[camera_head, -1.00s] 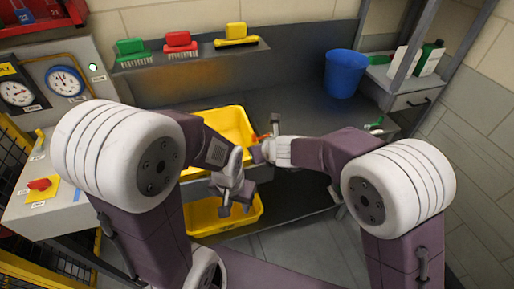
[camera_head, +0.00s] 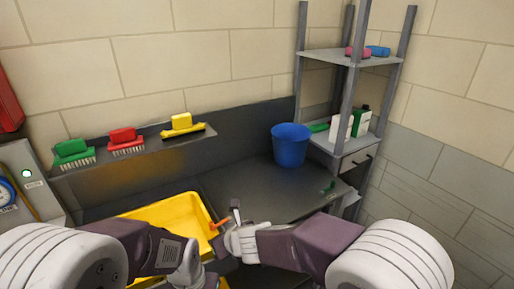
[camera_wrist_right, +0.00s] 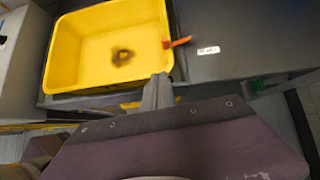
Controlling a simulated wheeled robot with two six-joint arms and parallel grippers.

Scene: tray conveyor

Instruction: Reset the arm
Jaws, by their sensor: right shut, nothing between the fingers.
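My right arm reaches in from the right in the head view. Its right gripper (camera_head: 234,217) is over the counter just right of the yellow tray (camera_head: 135,212). In the right wrist view the fingers (camera_wrist_right: 158,90) are together and empty, pointing at the near rim of the yellow tray (camera_wrist_right: 55,50). My left gripper (camera_head: 208,280) is at the bottom edge of the head view, in front of the tray. Its fingers are mostly cut off there.
A blue bucket (camera_head: 290,146) stands on the dark counter (camera_head: 252,188). Green, red and yellow brushes sit on the wall shelf (camera_head: 150,150). A grey rack (camera_head: 350,90) with bottles stands at the right. An orange piece (camera_wrist_right: 177,42) sits at the tray's right rim.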

